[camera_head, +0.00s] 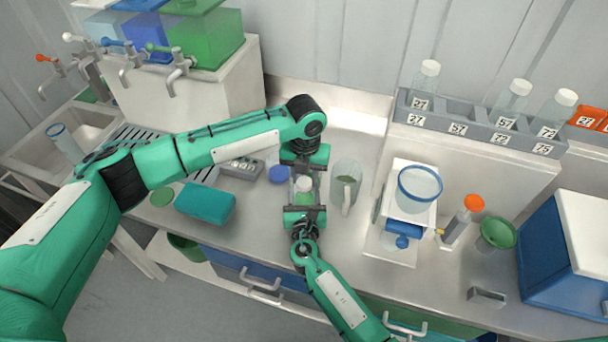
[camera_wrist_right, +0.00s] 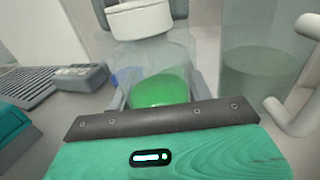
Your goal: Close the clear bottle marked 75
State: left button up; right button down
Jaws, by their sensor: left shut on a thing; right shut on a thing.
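A clear bottle (camera_wrist_right: 160,88) with green contents stands between my two grippers; it is small in the head view (camera_head: 305,198). No number shows on it. My right gripper (camera_head: 304,212) is shut on the bottle from the front. A white cap (camera_wrist_right: 140,20) is at the top of the bottle and also shows in the head view (camera_head: 304,184). My left gripper (camera_head: 304,172) reaches down from behind and is shut on the cap. I cannot tell whether the cap is seated on the neck or just above it.
A clear jug (camera_head: 345,182) stands close right of the bottle, and a blue round lid (camera_head: 279,174) lies close left. A teal box (camera_head: 205,203) and a grey block (camera_head: 241,167) lie farther left. A rack (camera_head: 480,130) with several white-capped bottles is at the back right.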

pick_arm(q)
jog(key=m, duration=0.5)
jog(key=shift+d, duration=0.15)
jog(key=m, duration=0.3)
jog(key=shift+s+m, duration=0.1)
jog(key=shift+m, duration=0.3)
jog(key=o, duration=1)
jog(key=shift+c, duration=0.2)
jog(key=shift+r, duration=0.1)
jog(key=shift+r, duration=2.15)
jog(key=shift+c, duration=0.4)
